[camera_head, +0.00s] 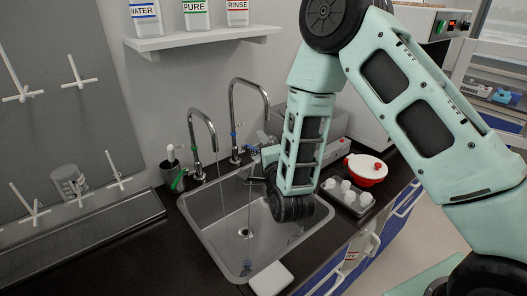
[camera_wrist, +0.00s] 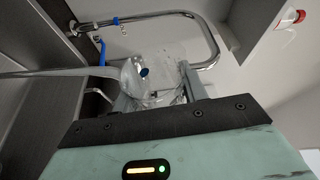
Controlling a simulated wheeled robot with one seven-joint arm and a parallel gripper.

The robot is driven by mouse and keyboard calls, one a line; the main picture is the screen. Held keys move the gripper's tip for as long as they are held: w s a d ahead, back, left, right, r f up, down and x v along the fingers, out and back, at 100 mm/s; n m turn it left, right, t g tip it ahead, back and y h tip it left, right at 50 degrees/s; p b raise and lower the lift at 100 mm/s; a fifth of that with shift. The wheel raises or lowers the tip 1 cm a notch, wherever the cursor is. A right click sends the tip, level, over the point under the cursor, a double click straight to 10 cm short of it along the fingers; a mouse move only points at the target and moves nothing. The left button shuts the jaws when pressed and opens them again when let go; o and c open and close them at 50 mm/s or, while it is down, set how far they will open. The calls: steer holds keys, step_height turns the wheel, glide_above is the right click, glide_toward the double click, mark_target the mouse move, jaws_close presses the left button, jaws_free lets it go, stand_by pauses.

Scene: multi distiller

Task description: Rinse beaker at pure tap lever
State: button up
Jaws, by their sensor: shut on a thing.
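My gripper (camera_head: 257,172) is over the sink, in front of the right tap. In the wrist view my gripper (camera_wrist: 158,94) is shut on a clear glass beaker (camera_wrist: 160,66); its tilt is hard to judge. The beaker is mostly hidden in the head view. The left tap (camera_head: 193,122) has a green lever (camera_head: 178,180) at its base. The right tap (camera_head: 250,82) has blue parts; a blue lever (camera_wrist: 102,52) shows in the wrist view. Thin streams appear to fall from the spouts into the sink (camera_head: 215,235). A grey band crosses to the beaker in the wrist view; whether it is water is unclear.
A shelf (camera_head: 200,38) above holds bottles labelled WATER, PURE and RINSE. Right of the sink are a tray of white vials (camera_head: 345,197) and a red-rimmed bowl (camera_head: 366,169). A drying rack (camera_head: 70,185) is on the left. A white pad (camera_head: 271,279) lies at the front edge.

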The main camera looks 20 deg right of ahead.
steer(key=shift+a+r+n+t+b, duration=0.1)
steer(key=shift+n+t+b, duration=0.3)
steer(key=shift+n+b, duration=0.85)
steer(key=shift+r+n+t+b, duration=0.1)
steer(key=shift+n+t+b, duration=0.3)
steer(key=shift+n+b, duration=0.8)
steer(key=shift+s+a+r+n+t+y+b, duration=0.1)
steer(key=shift+r+n+t+y+b, duration=0.1)
steer(key=shift+n+y+b, duration=0.35)
steer(key=shift+r+n+t+y+b, duration=0.1)
steer(key=shift+n+t+y+b, duration=0.15)
steer(key=shift+n+b, duration=0.5)
